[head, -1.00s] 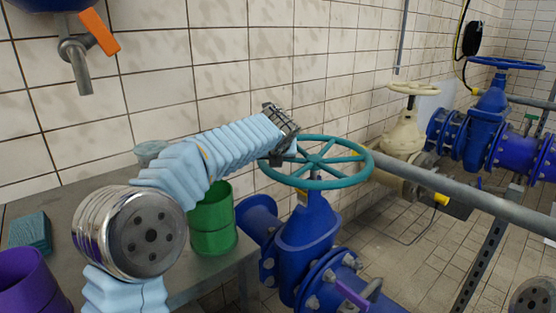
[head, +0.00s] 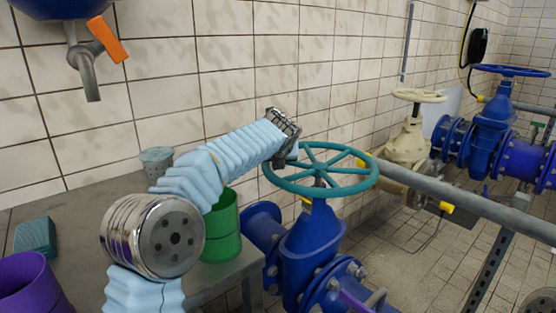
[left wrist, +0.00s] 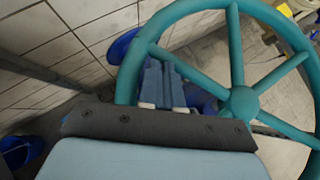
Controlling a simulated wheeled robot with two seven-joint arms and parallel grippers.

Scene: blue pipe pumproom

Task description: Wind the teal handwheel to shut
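The teal handwheel (head: 350,187) sits nearly level on top of a blue valve (head: 312,243). Its rim, spokes and hub also show in the left wrist view (left wrist: 241,101). My left gripper (head: 290,158) is at the wheel's back-left rim in the head view, pointing down. In the left wrist view its two blue fingers (left wrist: 164,82) lie side by side just inside the rim, close to a spoke. I cannot tell whether they touch the wheel or how far apart they are. My right gripper is not in view.
A grey pipe (head: 460,198) runs to the right of the wheel. A cream valve (head: 408,145) and another blue valve (head: 487,130) stand behind. A bench (head: 100,205) at left holds a green container (head: 222,230) and a purple one (head: 30,280). The tiled wall is close behind.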

